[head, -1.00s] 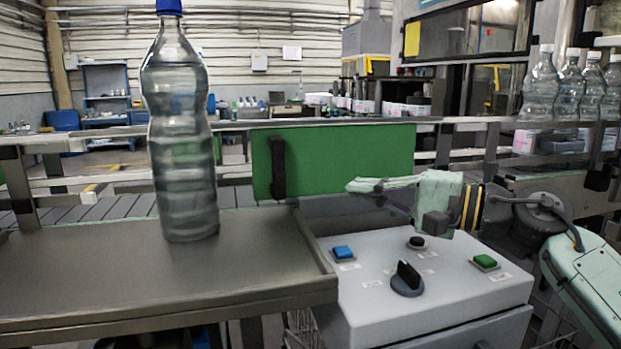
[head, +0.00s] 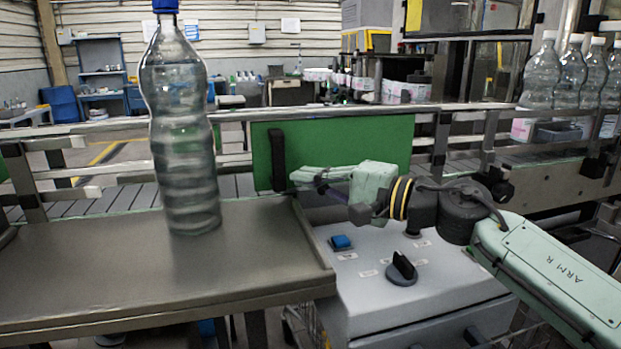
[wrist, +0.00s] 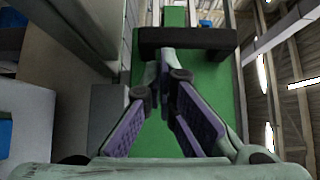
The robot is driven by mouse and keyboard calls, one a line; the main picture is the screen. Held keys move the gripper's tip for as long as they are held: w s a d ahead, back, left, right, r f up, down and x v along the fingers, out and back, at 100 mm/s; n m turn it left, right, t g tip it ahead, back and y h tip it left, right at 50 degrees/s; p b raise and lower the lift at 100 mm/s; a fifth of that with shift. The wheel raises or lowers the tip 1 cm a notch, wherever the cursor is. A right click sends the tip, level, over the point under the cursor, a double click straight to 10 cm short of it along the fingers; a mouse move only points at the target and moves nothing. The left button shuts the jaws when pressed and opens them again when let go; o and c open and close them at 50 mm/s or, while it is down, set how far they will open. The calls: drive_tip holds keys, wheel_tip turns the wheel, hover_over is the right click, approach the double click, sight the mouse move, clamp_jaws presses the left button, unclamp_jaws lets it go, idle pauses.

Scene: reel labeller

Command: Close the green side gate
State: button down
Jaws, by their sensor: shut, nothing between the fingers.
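The green side gate (head: 345,146) is a flat upright panel at the conveyor rail, behind the grey control box. A black upright handle (head: 277,160) sits near its left end. In the wrist view the green panel (wrist: 202,100) fills the middle, and the handle (wrist: 188,39) crosses it as a dark bar near the top. My gripper (head: 294,182) is shut and empty, in front of the panel, its tips just right of the handle's lower end. In the wrist view my gripper (wrist: 168,57) has its tips right at the bar; I cannot tell whether they touch it.
A tall clear bottle (head: 180,130) with a blue cap stands on the metal table (head: 130,275) at left. The control box (head: 400,300) with a blue button (head: 340,242) and black knob (head: 402,268) lies below my arm. Several bottles (head: 570,75) stand at the right.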

sight(281, 181)
drive_tip(key=a+b, duration=0.2)
drive_tip(key=s+a+b, duration=0.1)
drive_tip(key=shift+a+f, duration=0.15)
drive_tip(key=shift+f, duration=0.15)
drive_tip(key=shift+s+a+r, duration=0.2)
drive_tip(key=shift+a, duration=0.25)
drive_tip(key=shift+r, duration=0.1)
drive_tip(key=shift+w+d+b, duration=0.1)
drive_tip(key=shift+b, duration=0.3)
